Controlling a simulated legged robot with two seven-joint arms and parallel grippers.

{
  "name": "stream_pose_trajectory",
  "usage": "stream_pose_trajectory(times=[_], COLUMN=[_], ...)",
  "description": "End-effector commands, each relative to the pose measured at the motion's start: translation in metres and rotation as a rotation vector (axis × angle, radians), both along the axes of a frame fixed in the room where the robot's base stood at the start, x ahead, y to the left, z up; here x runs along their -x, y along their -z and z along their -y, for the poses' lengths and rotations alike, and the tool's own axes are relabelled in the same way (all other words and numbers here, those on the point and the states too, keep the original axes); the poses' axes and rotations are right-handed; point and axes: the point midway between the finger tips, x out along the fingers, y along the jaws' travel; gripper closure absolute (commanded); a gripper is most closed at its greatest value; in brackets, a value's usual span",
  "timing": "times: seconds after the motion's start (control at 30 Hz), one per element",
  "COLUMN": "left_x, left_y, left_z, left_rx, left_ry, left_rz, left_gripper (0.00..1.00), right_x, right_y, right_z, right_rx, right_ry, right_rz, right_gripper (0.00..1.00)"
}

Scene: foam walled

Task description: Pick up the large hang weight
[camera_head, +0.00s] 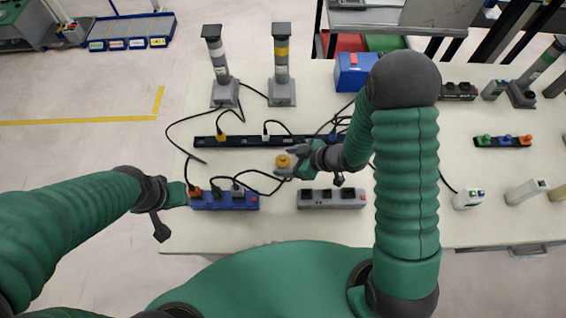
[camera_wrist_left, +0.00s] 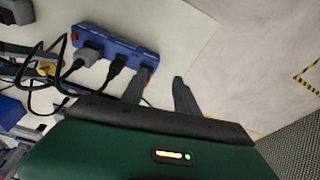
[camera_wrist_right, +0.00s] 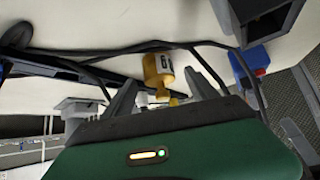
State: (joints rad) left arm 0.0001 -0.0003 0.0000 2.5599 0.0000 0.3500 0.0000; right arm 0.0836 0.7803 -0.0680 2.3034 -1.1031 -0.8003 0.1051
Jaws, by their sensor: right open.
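The hang weight (camera_head: 283,160) is a small yellow piece on the pale table, left of my right gripper (camera_head: 290,165) in the head view. In the right wrist view the yellow weight (camera_wrist_right: 157,68), with dark marks on its side, shows between and just beyond the spread fingers of my right gripper (camera_wrist_right: 162,80). The gripper is open; I cannot tell whether a finger touches the weight. My left gripper (camera_wrist_left: 160,78) is open and empty, beside the blue power strip (camera_head: 224,201) at the table's left edge.
A grey power strip (camera_head: 332,198) lies in front of my right gripper and a long black strip (camera_head: 240,141) behind it. Black cables loop around the weight. Two signal towers (camera_head: 219,65) (camera_head: 281,65) and a blue box (camera_head: 354,73) stand farther back.

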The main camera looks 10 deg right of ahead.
Motion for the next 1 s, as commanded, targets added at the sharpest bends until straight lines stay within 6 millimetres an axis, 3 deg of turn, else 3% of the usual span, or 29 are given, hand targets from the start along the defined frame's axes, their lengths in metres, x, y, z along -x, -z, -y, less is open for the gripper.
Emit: stream_pose_trajectory(times=[0.1,0.33,0.83,1.0], left_x=[0.0,0.0001,0.0001,0.0001], left_y=[0.0025,0.0023,0.0023,0.0024], left_z=[0.0001,0.0,0.0,0.0], left_rx=[0.0,0.0,0.0,0.0], left_ry=[0.0,0.0,0.0,0.0], left_rz=[0.0,0.0,0.0,0.0], left_gripper=[0.64,0.64,0.64,0.64], right_x=[-0.0066,-0.0079,-0.0079,-0.0079], right_y=[0.0126,0.0128,0.0133,0.0136], right_z=[-0.0099,-0.0111,-0.01,-0.0096], right_rx=[0.0,0.0,0.002,0.003], right_ry=[-0.001,0.001,0.001,0.002], right_rz=[-0.002,0.001,-0.001,-0.001], right_gripper=[0.32,0.32,0.98,1.0])
